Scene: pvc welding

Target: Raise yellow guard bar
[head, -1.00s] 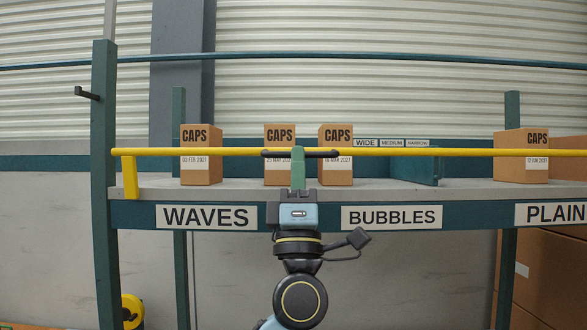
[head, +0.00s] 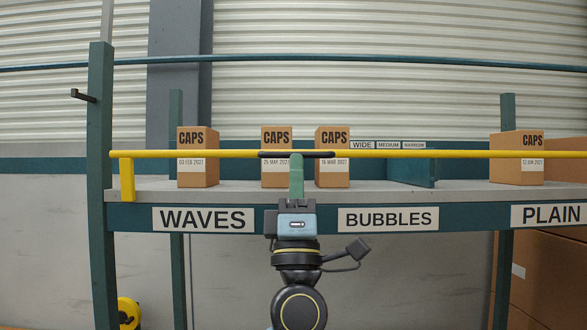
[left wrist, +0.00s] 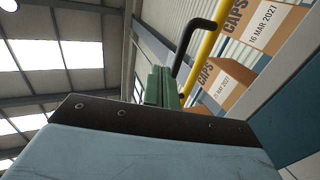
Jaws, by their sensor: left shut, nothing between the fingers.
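The yellow guard bar (head: 420,154) runs level across the front of the shelf, in front of the boxes. Its black handle (head: 325,155) sits near the middle of the picture. My left gripper (head: 296,156) is shut, its green fingers upright with their tips overlapping the handle. In the left wrist view the green fingers (left wrist: 160,86) are together with nothing seen between them. The black handle (left wrist: 192,48) and the yellow bar (left wrist: 207,45) pass just right of them. I cannot tell whether the fingers touch the handle. My right gripper is in neither view.
Several CAPS boxes, one of them at the left (head: 198,165), stand on the grey shelf (head: 465,190) behind the bar. A green post (head: 100,230) with a black peg (head: 84,96) stands at the left. A teal rail (head: 400,60) crosses above. Stacked cartons (head: 550,270) stand lower right.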

